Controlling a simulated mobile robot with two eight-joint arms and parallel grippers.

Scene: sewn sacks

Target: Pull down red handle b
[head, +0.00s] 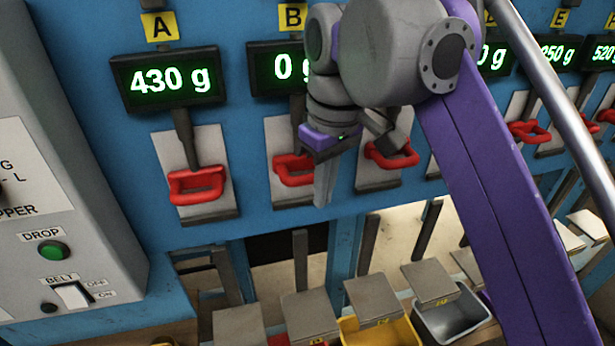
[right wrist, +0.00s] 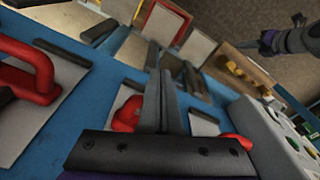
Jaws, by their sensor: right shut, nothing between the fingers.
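Red handle b (head: 293,170) hangs on its dark lever over a pale plate, under the yellow B label (head: 292,17). The display below that label (head: 278,67) shows 0 and is partly covered by my right arm. My right gripper (head: 322,188) points down just right of handle b, its fingers shut and empty. I cannot tell whether it touches the handle. In the right wrist view the shut fingers (right wrist: 167,100) stand beside a partly hidden red handle (right wrist: 127,113), which looks like b. A grey and purple arm part (right wrist: 292,40), seemingly my left, shows small there.
Handle A (head: 197,186) is to the left under a 430 g display (head: 168,79). Another red handle (head: 391,155) is close on the right. Lidded bins (head: 380,330) stand below. A control box (head: 70,220) with a green button is at left.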

